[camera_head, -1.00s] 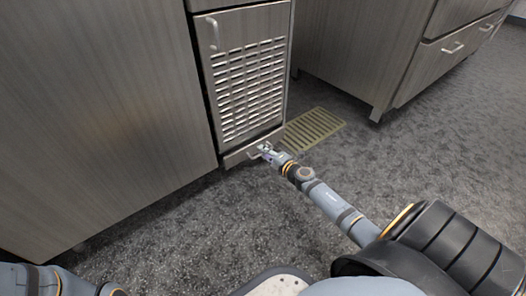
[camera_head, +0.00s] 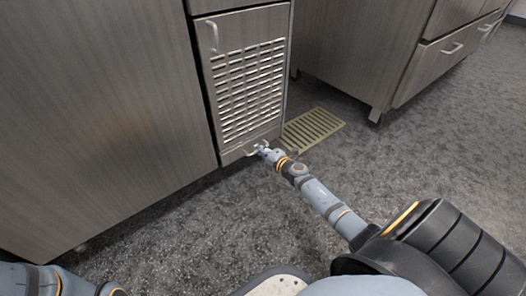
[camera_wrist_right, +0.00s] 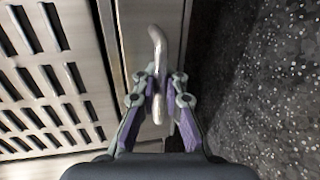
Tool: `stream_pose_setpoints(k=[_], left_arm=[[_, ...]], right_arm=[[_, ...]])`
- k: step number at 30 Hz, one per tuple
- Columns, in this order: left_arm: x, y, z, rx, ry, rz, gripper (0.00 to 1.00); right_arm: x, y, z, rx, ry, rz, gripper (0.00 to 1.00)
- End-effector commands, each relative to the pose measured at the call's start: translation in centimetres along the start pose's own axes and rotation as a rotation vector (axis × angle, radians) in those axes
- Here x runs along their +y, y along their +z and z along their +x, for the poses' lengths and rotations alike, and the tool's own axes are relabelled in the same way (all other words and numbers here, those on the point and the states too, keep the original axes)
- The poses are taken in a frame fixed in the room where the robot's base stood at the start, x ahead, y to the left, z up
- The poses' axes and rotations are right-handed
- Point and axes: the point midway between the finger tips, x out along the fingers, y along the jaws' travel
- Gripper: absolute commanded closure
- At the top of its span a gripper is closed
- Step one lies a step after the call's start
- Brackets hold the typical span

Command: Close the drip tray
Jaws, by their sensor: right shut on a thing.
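The drip tray (camera_head: 230,157) is a narrow steel front at the foot of the vented cabinet door, with a small bar handle. Its front looks about level with the door above it. My right gripper (camera_head: 263,150) is at that handle. In the right wrist view, the fingers of my right gripper (camera_wrist_right: 160,92) are shut on the curved metal handle (camera_wrist_right: 158,45), one on each side, and the tray's front strip (camera_wrist_right: 143,22) runs beside the vented door. The tray's inside is hidden. My left gripper is out of view.
The vented door (camera_head: 246,88) stands above the tray, beside a large plain cabinet side (camera_head: 100,110). A slatted floor grate (camera_head: 313,127) lies right of the tray. Another cabinet with legs (camera_head: 350,60) stands behind. The grey speckled floor in front is clear.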

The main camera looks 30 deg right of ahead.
Motion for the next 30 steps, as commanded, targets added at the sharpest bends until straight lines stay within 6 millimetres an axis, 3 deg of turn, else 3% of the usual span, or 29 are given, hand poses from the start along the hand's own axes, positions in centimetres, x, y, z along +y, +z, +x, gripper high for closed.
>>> stream_pose_setpoints(k=[7, 8, 10, 19, 23, 27, 30], left_arm=[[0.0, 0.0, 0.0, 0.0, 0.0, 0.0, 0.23], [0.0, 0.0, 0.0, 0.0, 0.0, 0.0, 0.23], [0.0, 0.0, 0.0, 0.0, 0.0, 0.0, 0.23], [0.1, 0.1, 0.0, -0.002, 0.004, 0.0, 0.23], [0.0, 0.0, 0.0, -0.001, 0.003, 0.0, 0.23], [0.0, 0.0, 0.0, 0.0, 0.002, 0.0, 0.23], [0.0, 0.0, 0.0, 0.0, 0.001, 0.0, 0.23]], right_arm=[[0.1, 0.0, 0.1, -0.001, 0.001, -0.001, 1.0], [0.1, 0.0, 0.1, -0.001, 0.001, -0.001, 0.88], [0.1, 0.0, 0.1, -0.001, 0.001, -0.001, 0.81], [0.0, 0.0, -0.2, -0.001, 0.001, -0.001, 0.81], [-0.1, 0.1, -1.9, 0.0, -0.001, -0.003, 0.81], [-0.2, 0.0, -5.3, 0.002, -0.004, -0.004, 0.81], [0.0, 0.1, -6.0, -0.001, 0.002, 0.0, 0.81]])
